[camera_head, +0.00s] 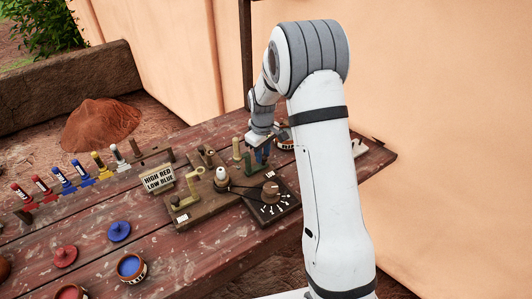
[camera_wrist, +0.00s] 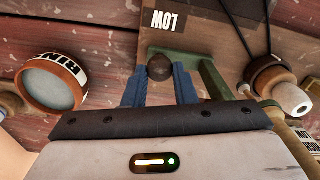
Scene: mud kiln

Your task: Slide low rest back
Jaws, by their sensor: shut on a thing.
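The low rest is a green bracket with a dark round knob (camera_wrist: 160,67); its green arm (camera_wrist: 213,82) reaches to the right in the wrist view. A black plate with upside-down "LOW" (camera_wrist: 175,22) lies just beyond it. My gripper (camera_wrist: 160,82) has its blue fingers on either side of the knob and is shut on it. In the head view my gripper (camera_head: 261,155) is at the far end of the board, by the green rest (camera_head: 249,165); the knob is hidden there.
A pot lettered "RIN" (camera_wrist: 50,82) stands left in the wrist view. A white-tipped spindle (camera_wrist: 285,92) is close on the right. A dial (camera_head: 270,189), a sign (camera_head: 160,178) and a rack of coloured tools (camera_head: 76,175) share the table. Blue paint (camera_head: 130,266) sits near the front.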

